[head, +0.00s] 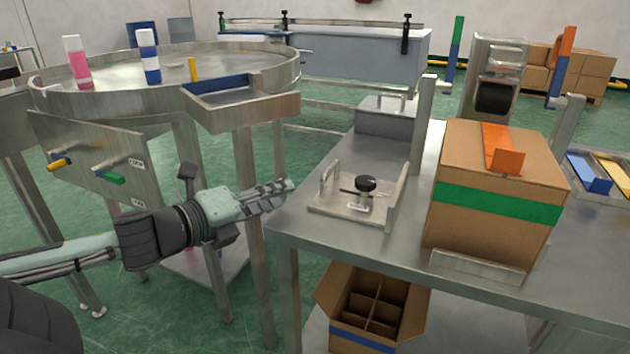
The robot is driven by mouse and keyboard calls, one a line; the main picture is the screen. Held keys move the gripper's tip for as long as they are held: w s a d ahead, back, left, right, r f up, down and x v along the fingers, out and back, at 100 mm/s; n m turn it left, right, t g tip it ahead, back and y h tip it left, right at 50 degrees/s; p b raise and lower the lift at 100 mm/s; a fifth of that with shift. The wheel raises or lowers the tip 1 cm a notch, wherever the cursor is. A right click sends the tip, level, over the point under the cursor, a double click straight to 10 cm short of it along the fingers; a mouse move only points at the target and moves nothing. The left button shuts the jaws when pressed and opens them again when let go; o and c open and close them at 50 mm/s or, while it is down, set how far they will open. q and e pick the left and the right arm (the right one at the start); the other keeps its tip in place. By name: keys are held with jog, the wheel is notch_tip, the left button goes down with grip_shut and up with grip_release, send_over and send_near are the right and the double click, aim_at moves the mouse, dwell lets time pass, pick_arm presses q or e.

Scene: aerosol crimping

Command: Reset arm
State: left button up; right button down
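My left arm comes in from the left edge. My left gripper (284,191) points right in the gap between the round steel table and the right-hand bench, near the bench's front left corner. Its two fingers overlap in this view, so I cannot tell whether they are apart; I see nothing held. My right gripper is not in view. A steel fixture with a black knob (366,184) stands on the bench beyond my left gripper, apart from it.
The round table (255,57) carries a pink bottle (77,62) and a blue-and-white bottle (149,56). A taped carton (492,190) stands on the steel bench (400,272). A divided open box (372,305) sits below. A panel with coloured handles (90,160) is at left.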

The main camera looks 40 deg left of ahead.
pick_arm(q)
jog(key=s+a+f+n+g+y, duration=0.2)
jog(key=a+f+n+y, duration=0.2)
jog(key=a+f+n, duration=0.4)
jog(key=s+a+f+n+g+y, duration=0.1)
jog(key=s+f+n+g, duration=0.25)
jog(key=f, duration=0.55)
jog(key=s+a+f+n+g+y, duration=0.1)
jog(key=s+f+n+g, duration=0.15)
jog(key=f+n, duration=0.45)
jog(key=s+d+f+n+g+h, duration=0.2)
jog(key=d+f, duration=0.8)
jog(key=d, duration=0.1)
jog(key=s+d+f+n+g+h, duration=0.1)
jog(key=s+d+f+n+g, duration=0.1)
jog(key=d+f, duration=0.8)
jog(key=shift+s+d+n+g+h, duration=0.3)
jog(key=shift+s+d+n+h, duration=0.1)
jog(key=shift+s+d+n, duration=0.15)
